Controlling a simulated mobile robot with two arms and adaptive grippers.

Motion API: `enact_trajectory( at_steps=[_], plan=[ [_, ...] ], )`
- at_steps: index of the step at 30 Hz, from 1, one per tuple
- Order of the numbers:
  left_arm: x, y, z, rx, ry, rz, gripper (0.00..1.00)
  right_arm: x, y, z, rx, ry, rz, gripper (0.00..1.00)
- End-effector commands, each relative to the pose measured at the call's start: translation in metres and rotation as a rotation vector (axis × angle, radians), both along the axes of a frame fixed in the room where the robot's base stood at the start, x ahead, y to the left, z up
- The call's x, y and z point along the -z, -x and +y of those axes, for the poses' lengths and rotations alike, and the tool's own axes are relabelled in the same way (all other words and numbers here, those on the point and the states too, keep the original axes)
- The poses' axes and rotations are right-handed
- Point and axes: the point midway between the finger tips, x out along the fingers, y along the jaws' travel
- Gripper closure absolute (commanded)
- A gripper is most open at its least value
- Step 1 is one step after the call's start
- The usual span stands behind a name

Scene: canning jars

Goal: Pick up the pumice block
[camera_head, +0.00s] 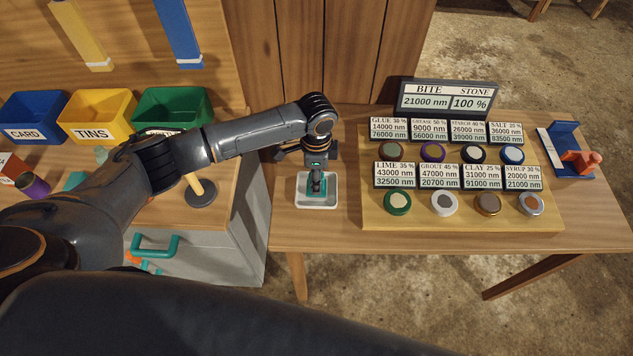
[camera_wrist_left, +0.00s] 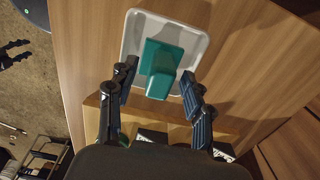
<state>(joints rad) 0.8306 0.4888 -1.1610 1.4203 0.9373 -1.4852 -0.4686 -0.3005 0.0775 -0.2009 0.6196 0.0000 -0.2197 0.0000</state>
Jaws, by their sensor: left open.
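A teal block (camera_wrist_left: 163,68) with a raised, narrower part sits in a small white tray (camera_wrist_left: 134,37); I take it for the pumice block. In the head view it shows only in part (camera_head: 322,187) under my left gripper, in the white tray (camera_head: 317,204) on the wooden table. My left gripper (camera_wrist_left: 158,72) points down over the tray. Its two fingers are apart, one on each side of the block, with gaps visible to it; whether they have reached its height I cannot tell. My right gripper is not in view.
A wooden board (camera_head: 460,220) with several labelled jar lids stands right of the tray, with a BITE/STONE display (camera_head: 447,98) behind it. Blue, yellow and green bins (camera_head: 172,110) stand at left. An orange-and-blue fixture (camera_head: 568,150) is at far right. Bare table lies in front.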

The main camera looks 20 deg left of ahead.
Motion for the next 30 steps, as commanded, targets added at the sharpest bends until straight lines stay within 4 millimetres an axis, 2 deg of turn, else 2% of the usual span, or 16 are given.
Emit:
enact_trajectory(
  at_steps=[2, 3, 10, 23, 26, 29, 30],
  plan=[
    [0.0, 0.0, 0.0, 0.0, 0.0, 0.0, 0.49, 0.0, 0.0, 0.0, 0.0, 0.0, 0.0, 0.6],
    [0.0, 0.0, 0.0, 0.0, 0.0, 0.0, 0.53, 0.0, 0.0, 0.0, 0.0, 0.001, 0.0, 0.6],
    [0.0, 0.0, 0.0, 0.0, 0.0, 0.0, 1.0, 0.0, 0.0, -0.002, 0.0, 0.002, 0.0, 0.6],
    [-0.005, 0.0, 0.0, 0.0, 0.001, -0.001, 1.0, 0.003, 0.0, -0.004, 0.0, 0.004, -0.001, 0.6],
    [-0.014, -0.001, 0.0, 0.0, 0.001, -0.003, 1.0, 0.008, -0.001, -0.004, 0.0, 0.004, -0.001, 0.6],
    [-0.032, -0.002, 0.0, 0.002, 0.003, -0.006, 1.0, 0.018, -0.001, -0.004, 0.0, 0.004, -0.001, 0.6],
    [-0.039, 0.006, 0.002, 0.001, 0.003, -0.002, 1.0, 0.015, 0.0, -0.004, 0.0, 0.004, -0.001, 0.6]
  ],
)
